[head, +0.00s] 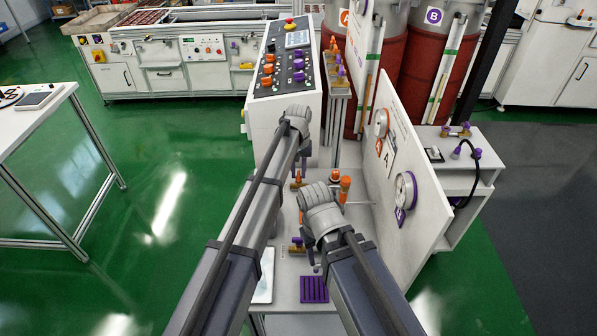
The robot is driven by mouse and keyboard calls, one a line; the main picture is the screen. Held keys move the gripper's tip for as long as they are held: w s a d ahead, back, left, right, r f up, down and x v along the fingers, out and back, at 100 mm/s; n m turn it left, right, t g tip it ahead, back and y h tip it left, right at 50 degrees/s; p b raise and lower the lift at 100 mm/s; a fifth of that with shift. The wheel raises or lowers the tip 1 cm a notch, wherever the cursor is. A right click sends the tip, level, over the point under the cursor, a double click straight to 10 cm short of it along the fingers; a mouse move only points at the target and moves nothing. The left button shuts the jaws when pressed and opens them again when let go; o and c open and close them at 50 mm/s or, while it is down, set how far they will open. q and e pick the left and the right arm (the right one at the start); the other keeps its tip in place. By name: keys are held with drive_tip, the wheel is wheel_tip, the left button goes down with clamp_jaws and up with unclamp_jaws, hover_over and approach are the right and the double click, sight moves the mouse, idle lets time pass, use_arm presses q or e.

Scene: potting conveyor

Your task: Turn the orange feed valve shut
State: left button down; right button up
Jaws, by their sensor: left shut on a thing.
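The orange feed valve (298,180) shows in the head view as a small orange and brass fitting on the grey bench, just below my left gripper. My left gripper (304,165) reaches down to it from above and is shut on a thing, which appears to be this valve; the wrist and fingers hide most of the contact. The handle's exact angle cannot be made out. My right gripper (316,266) hangs over the nearer part of the bench, beside a purple and brass valve (297,244). Its fingers are too small and dark to tell open from shut.
A white panel (385,175) with two round gauges stands upright right of my arms. A control console (285,75) with orange and purple knobs stands beyond. An orange-topped fitting (345,184) and a purple rack (314,289) are on the bench.

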sight(299, 174)
idle(0.5)
use_arm(q)
drive_tip(key=c, duration=0.9)
unclamp_jaws()
wheel_tip(299, 174, up, 8)
drive_tip(key=p, duration=0.8)
drive_tip(key=shift+f, duration=0.1)
use_arm(e)
wheel_tip(299, 174, up, 8)
drive_tip(key=shift+f, duration=0.1)
use_arm(q)
drive_tip(key=s+a+m, duration=0.1)
drive_tip(key=s+a, duration=0.2)
drive_tip(key=s, duration=1.2)
drive_tip(key=s+a+m+y, duration=0.1)
drive_tip(key=s+a+m, duration=0.1)
drive_tip(key=s, duration=1.4)
drive_tip(key=shift+a+m, duration=0.3)
drive_tip(key=shift+a, duration=0.4)
